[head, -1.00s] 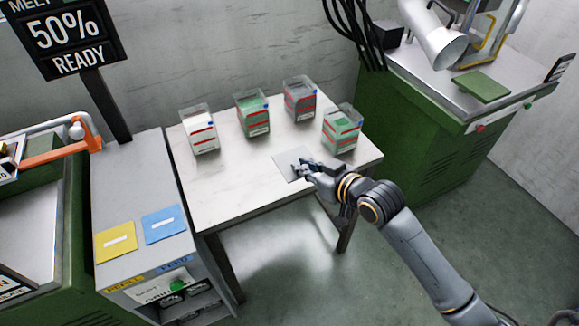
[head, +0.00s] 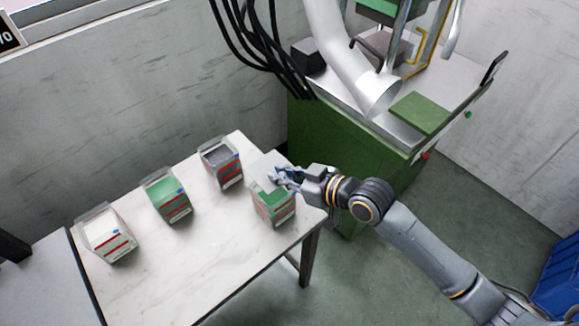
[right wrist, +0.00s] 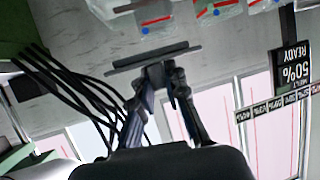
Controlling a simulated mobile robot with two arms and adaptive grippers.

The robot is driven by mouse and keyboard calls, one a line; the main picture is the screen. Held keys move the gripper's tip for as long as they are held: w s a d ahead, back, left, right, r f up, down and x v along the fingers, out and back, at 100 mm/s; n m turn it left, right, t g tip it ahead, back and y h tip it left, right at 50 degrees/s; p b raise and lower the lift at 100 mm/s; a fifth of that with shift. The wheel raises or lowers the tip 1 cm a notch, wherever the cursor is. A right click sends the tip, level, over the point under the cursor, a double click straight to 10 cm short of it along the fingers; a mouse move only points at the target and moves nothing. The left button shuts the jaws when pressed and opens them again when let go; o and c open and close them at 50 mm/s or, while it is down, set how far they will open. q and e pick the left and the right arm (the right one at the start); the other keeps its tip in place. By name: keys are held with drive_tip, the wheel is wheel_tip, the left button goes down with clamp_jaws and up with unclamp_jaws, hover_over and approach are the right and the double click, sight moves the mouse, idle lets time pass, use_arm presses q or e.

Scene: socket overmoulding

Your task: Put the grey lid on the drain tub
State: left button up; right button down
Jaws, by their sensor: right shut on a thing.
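My right gripper (head: 281,178) is shut on the grey lid (head: 263,170), a thin flat plate. The lid is off the table, at the top of the rightmost clear tub (head: 274,208), which has green contents and red-striped labels. It overlaps the tub's rear part in the head view; I cannot tell whether it touches the rim. In the right wrist view the lid (right wrist: 153,57) shows edge-on between the fingertips (right wrist: 160,74). Which tub is the drain tub cannot be read from the labels. My left gripper is not in view.
Three more tubs stand on the white table (head: 190,255): white contents (head: 108,238), green contents (head: 168,197) and dark grey contents (head: 221,165). A green machine (head: 335,140) with a pale pipe (head: 345,55) stands behind. The table's front middle is clear.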

drive_tip(key=shift+s+r, duration=0.2)
drive_tip(key=shift+s, duration=0.05)
drive_tip(key=shift+w, duration=0.1)
drive_tip(key=shift+f, duration=0.6)
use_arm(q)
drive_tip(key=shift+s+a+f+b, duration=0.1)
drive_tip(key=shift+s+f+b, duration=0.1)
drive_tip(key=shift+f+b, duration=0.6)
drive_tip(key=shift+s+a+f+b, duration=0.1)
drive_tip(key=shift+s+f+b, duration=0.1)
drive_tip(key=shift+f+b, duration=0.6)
use_arm(e)
drive_tip(key=shift+f, duration=2.3)
drive_tip(key=c, duration=1.3)
unclamp_jaws()
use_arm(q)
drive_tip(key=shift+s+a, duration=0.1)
